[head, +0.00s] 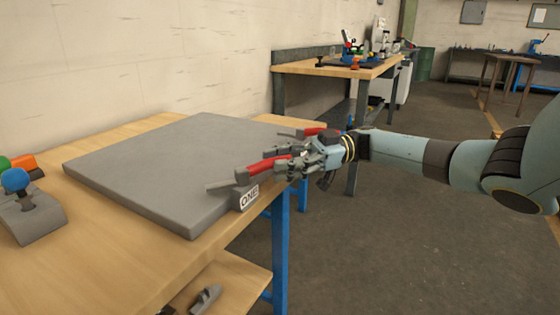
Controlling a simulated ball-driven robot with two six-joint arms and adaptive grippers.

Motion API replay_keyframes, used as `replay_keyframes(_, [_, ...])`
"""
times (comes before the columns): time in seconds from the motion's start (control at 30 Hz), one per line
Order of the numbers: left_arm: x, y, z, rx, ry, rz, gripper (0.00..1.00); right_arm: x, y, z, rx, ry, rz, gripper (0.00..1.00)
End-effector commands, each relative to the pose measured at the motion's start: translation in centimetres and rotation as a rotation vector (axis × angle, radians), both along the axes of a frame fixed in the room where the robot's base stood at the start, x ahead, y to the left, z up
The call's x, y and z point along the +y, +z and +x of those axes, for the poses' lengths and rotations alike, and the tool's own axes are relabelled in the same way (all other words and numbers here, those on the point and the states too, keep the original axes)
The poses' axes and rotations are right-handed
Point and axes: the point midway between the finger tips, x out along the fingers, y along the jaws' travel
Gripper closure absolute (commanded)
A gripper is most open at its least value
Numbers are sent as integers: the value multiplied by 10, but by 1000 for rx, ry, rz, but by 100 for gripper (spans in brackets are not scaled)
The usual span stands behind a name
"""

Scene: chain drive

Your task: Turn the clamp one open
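Clamp one has a red handle (262,166) with a grey bar reaching over the plate's near right corner. Its label "ONE" (249,197) is on a grey block at the plate's edge. The red handle lies low, nearly flat, pointing right. My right gripper (284,160) is at the right end of this handle, its fingers pointing left. They overlap the handle end in the picture; I cannot tell whether they grip it. A second red handle (320,131) shows just behind my gripper. My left gripper is not in view.
A thick grey plate (165,165) lies on the wooden bench (110,275). A grey control box with a blue knob (15,180) stands at the left. A dark grey part (206,298) lies on the lower shelf. Open floor lies to the right of the bench.

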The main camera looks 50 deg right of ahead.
Motion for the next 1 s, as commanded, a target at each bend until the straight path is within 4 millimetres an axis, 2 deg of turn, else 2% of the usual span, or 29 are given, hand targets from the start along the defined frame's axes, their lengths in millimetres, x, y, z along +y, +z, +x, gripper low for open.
replay_keyframes(0.27, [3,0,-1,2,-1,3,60,-1,0,0,0,0,0,56])
replay_keyframes(0.37, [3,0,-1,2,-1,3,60,-7,0,-3,1,0,-1,56])
replay_keyframes(0.47, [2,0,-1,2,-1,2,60,-22,0,-8,2,-2,-2,56])
replay_keyframes(0.8, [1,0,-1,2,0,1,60,-92,1,-36,0,-4,1,56])
replay_keyframes(1.0, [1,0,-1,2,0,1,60,-109,0,-43,0,-1,0,56])
